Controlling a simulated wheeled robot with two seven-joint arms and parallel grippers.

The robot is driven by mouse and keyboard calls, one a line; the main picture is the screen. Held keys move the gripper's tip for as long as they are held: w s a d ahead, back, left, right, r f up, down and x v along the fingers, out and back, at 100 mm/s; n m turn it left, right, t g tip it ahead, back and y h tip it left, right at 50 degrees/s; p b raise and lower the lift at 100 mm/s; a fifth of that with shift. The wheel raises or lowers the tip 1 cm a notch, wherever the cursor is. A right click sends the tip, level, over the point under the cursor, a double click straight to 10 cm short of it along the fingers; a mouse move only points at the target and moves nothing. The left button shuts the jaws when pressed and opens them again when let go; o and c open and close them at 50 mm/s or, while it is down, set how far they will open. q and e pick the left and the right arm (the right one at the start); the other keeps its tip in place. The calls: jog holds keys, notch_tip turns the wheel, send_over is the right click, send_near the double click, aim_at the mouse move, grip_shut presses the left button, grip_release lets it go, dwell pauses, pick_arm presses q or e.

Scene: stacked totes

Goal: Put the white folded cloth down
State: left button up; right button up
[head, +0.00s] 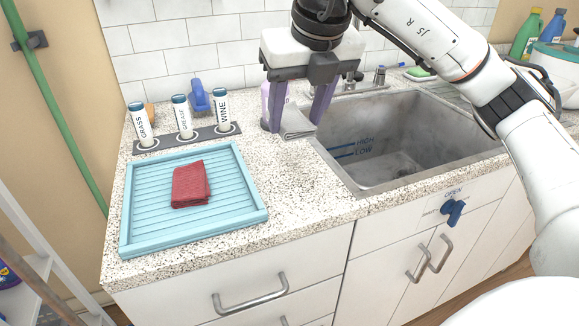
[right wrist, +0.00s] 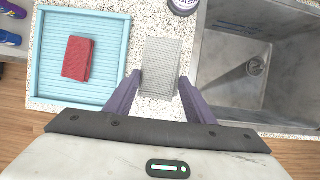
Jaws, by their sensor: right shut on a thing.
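My right gripper (head: 300,116) is shut on the white folded cloth (head: 297,124), which looks light grey and ribbed. It holds the cloth over the counter between the blue tray and the sink, near the sink's left edge. In the right wrist view the cloth (right wrist: 161,66) shows between the two purple fingers (right wrist: 161,88). I cannot tell how high above the counter it is. My left gripper is not in view.
A light blue ribbed tray (head: 249,208) holds a folded red cloth (head: 190,185). Behind it, labelled bottles (head: 183,118) stand in a rack. A steel sink (head: 380,170) lies to the right. Speckled counter (head: 300,190) is clear between tray and sink. A lilac bottle (head: 266,105) stands behind the gripper.

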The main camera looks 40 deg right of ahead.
aim_at(297, 136)
notch_tip(297, 136, down, 4)
jog(key=shift+f, duration=0.2)
notch_tip(297, 136, down, 5)
jog(key=shift+r+b, duration=0.1)
jog(key=shift+b, duration=0.45)
jog(key=shift+f, duration=0.25)
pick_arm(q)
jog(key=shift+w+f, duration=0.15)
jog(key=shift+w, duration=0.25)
pick_arm(e)
jog(key=shift+r, duration=0.1)
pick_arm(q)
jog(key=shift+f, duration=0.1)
pick_arm(e)
jog(key=shift+f, duration=0.3)
jog(key=o, duration=1.4)
jog(key=shift+r, duration=0.1)
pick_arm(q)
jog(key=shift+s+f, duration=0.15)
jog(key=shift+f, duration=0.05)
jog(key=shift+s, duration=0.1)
